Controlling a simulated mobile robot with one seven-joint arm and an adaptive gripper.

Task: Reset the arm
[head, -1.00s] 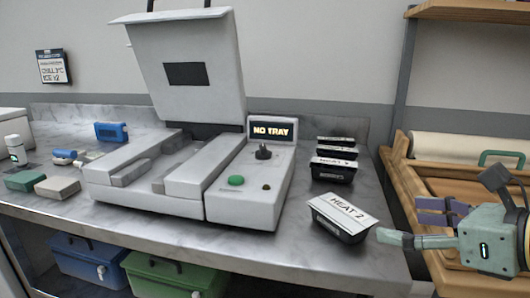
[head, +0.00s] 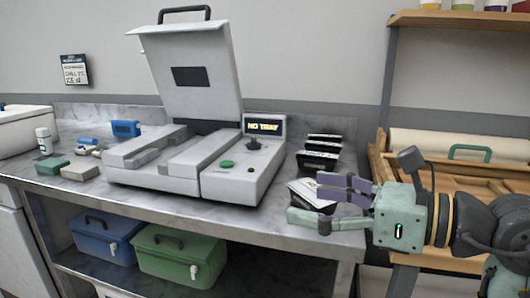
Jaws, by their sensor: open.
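My gripper (head: 305,199) is at the right of the head view, over the front right edge of the counter. It is open, with a purple finger above and a pale green finger below, both reaching left. A black tray with a white HEAT 2 lid (head: 307,191) sits on the counter behind the fingers and is partly hidden by them. I cannot tell whether the fingers touch it. Nothing is clearly held.
A grey machine (head: 190,180) with a raised lid stands mid-counter, its display (head: 264,126) reading NO TRAY. More black trays (head: 318,163) stand behind the gripper. A wooden rack (head: 378,165) is at right. Blue (head: 105,240) and green (head: 180,258) bins sit below.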

